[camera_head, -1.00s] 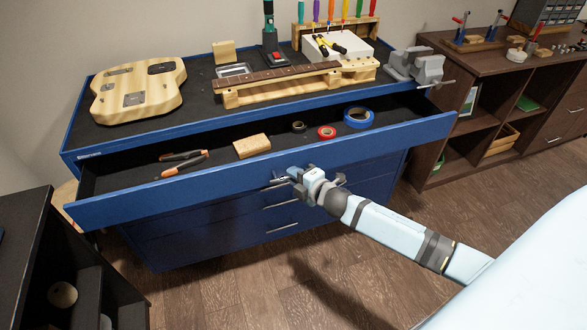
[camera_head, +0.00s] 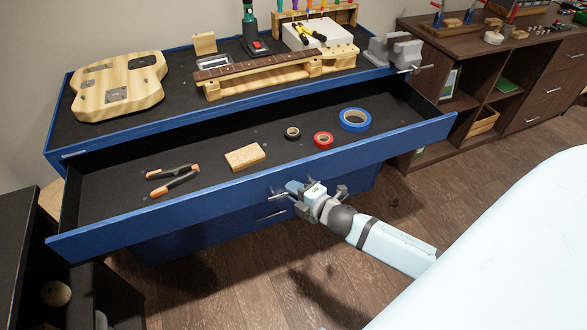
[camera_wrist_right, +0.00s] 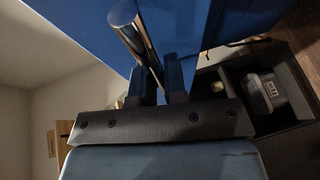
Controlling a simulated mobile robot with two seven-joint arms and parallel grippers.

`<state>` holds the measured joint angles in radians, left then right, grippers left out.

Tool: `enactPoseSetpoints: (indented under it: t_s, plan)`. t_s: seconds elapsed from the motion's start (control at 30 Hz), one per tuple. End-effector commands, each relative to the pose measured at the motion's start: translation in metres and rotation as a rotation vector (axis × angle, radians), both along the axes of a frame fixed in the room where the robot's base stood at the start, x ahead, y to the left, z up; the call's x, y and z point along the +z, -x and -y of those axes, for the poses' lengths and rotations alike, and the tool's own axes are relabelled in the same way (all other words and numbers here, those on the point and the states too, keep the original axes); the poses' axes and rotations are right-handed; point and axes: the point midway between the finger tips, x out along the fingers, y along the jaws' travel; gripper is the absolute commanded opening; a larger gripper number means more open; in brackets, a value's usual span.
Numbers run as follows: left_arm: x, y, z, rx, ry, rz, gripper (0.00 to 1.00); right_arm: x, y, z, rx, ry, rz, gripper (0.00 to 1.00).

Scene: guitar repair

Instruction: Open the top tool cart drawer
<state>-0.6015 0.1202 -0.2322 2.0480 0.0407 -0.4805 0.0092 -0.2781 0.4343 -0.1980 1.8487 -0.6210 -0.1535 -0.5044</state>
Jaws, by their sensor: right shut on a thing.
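The top drawer (camera_head: 370,150) of the blue tool cart (camera_head: 62,135) stands well out from the cart body, its inside in view. My right gripper (camera_head: 290,193) is at the drawer's front face, shut on the metal bar handle. In the right wrist view the handle (camera_wrist_right: 130,30) runs between the two fingers (camera_wrist_right: 157,82) in front of the blue drawer face. In the drawer lie orange-handled pliers (camera_head: 172,180), a sanding block (camera_head: 245,157) and black, red and blue tape rolls (camera_head: 355,119). My left gripper is not in view.
A guitar body (camera_head: 118,88), a neck on a wooden rest (camera_head: 270,72) and tools stand on the cart top. A dark shelf unit (camera_head: 25,240) is at the near left. A brown cabinet (camera_head: 540,90) is on the right. Wooden floor lies in front of the drawer.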

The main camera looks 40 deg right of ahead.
Motion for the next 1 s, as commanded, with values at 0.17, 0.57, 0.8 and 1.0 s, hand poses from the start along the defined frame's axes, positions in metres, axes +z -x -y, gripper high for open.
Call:
enactPoseSetpoints:
  t_s: [0.17, 0.57, 0.8, 1.0]
  plan:
    - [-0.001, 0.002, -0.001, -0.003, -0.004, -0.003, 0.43, 0.0, 0.0, 0.0, 0.0, 0.0, 0.0, 0.31]
    - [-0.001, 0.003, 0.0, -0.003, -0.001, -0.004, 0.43, 0.0, 0.005, 0.001, 0.0, -0.001, -0.002, 0.37]
    - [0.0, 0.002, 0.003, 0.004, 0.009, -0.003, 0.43, 0.006, 0.045, 0.007, 0.0, -0.001, -0.004, 0.37]
    - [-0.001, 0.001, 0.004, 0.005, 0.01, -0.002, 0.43, 0.015, 0.088, 0.014, -0.001, -0.001, -0.004, 0.37]
